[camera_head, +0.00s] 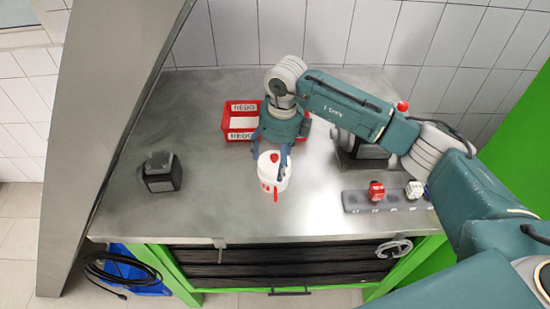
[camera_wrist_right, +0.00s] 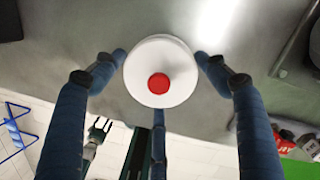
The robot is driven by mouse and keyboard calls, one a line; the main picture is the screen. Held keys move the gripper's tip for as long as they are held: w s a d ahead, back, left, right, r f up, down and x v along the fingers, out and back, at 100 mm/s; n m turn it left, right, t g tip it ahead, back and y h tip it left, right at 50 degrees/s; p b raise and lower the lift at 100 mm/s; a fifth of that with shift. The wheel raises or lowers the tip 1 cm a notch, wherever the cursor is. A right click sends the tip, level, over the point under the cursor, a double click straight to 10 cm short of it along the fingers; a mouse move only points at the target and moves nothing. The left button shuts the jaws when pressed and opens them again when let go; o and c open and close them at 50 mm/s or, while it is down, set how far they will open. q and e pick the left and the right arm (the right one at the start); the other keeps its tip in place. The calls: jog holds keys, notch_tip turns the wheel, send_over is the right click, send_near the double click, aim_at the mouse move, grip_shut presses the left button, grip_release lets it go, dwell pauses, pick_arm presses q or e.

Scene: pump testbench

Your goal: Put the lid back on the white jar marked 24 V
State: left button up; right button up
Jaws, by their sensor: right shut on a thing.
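The white jar (camera_head: 272,184) stands upright near the middle of the metal bench, with a red handle at its front; its marking is too small to read. The round white lid (camera_head: 272,158) with a red knob is at the jar's mouth; from here I cannot tell whether it rests on the rim or is just above it. My right gripper (camera_head: 271,156) reaches down over the jar, its fingers shut around the lid. In the right wrist view the lid (camera_wrist_right: 162,72) fills the space between the blue fingers (camera_wrist_right: 160,62) and hides the jar.
A red tray (camera_head: 226,137) with white labels sits behind the jar. A black block (camera_head: 160,172) stands to the left. To the right lie a grey strip (camera_head: 352,202) with red and white pieces and a dark machine (camera_head: 360,152). Bench around the jar is clear.

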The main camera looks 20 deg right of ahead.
jog(key=shift+b, duration=0.3)
dwell(0.6)
jog(key=o, duration=1.1)
jog(key=shift+o, duration=0.5)
jog(key=shift+r+p, duration=1.7)
jog(key=shift+r, duration=1.8)
grip_shut()
